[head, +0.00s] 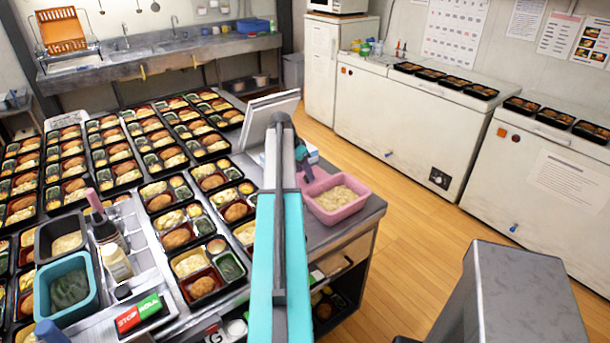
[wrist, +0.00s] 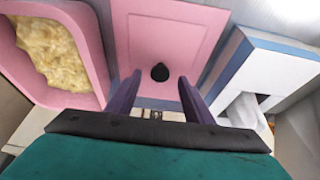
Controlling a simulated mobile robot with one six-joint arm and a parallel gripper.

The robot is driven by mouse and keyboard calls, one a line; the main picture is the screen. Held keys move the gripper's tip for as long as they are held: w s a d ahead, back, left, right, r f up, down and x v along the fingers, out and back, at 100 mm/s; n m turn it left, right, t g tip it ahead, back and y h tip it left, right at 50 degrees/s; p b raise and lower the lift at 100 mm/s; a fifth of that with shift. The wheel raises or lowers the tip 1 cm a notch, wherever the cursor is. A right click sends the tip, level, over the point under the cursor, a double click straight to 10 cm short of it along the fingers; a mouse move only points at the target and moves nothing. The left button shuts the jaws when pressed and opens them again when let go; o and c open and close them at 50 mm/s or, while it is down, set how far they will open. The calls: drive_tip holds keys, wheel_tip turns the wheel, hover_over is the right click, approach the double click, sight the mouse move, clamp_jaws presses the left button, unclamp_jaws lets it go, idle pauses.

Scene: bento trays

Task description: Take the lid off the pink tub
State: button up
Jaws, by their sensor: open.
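The pink tub (head: 336,198) stands uncovered at the right end of the metal counter, with pale yellow food in it. It also shows at the left of the wrist view (wrist: 98,62). The pink lid (wrist: 190,35), a flat panel with a black knob (wrist: 160,73), lies beside the tub, apart from its opening. My arm hides the lid in the head view. My gripper (head: 308,172) is open and empty beside the tub. In the wrist view its dark purple fingers (wrist: 158,84) are on either side of the knob in the picture; I see no contact.
A white and blue box (wrist: 255,65) is right of the lid in the wrist view. Many filled bento trays (head: 160,200) cover the counter to the left. A grey-topped block (head: 520,290) stands front right. The wooden floor (head: 415,235) between counter and freezers is clear.

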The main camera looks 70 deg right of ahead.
drive_tip(key=b+v, duration=0.2)
drive_tip(key=v, duration=0.9)
drive_tip(key=shift+r+b, duration=0.4)
drive_tip(key=shift+a, duration=0.1)
